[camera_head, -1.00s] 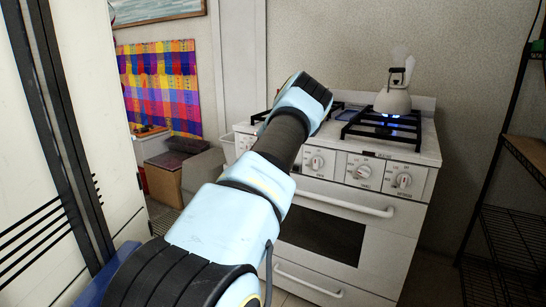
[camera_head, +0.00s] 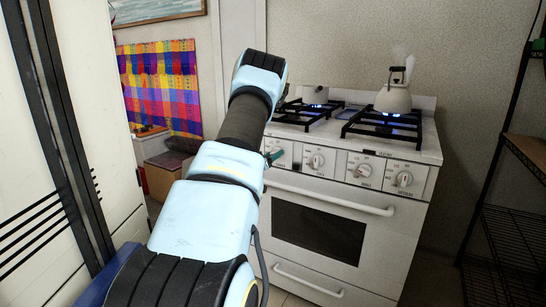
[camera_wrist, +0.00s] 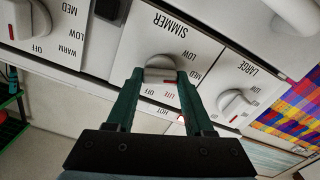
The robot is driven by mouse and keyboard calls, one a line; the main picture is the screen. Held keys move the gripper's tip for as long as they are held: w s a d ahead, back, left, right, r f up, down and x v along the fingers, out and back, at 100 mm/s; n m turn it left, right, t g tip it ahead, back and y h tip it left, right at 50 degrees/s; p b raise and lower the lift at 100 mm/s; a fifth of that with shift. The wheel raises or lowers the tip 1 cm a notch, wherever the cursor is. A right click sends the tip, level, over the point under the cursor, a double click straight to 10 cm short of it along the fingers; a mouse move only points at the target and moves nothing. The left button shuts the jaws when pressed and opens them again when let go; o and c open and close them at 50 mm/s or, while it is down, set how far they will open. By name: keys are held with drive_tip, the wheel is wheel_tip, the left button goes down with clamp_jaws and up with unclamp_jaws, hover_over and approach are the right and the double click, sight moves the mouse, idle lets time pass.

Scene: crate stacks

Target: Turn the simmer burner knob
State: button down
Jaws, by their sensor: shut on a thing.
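The simmer burner knob (camera_wrist: 161,67) is a pale round knob on a white stove panel, below the word SIMMER, in the upside-down wrist view. A red mark shows on it near the LITE label. My gripper (camera_wrist: 160,76) is shut on this knob, one dark green finger on each side. In the head view my arm reaches to the left part of the stove front (camera_head: 345,172). A green finger of my gripper (camera_head: 275,156) shows there beside the arm, which hides much of that part.
A LARGE knob (camera_wrist: 237,103) and another knob (camera_wrist: 20,20) flank the simmer knob. A kettle (camera_head: 393,97) stands over a lit blue flame at the right rear, and a second pot (camera_head: 316,95) stands at the left rear. The oven handle (camera_head: 330,195) runs below the knobs.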

drive_tip(key=shift+s+f, duration=0.1)
drive_tip(key=shift+f, duration=0.15)
drive_tip(key=c, duration=0.6)
unclamp_jaws()
drive_tip(key=o, duration=0.3)
drive_tip(key=shift+r, duration=0.15)
drive_tip(key=b+v, duration=0.1)
drive_tip(key=v, duration=0.9)
drive_tip(key=shift+s+a+b, duration=0.2)
drive_tip(key=shift+s+b, duration=0.1)
drive_tip(key=shift+b, duration=0.1)
drive_tip(key=shift+r, duration=0.15)
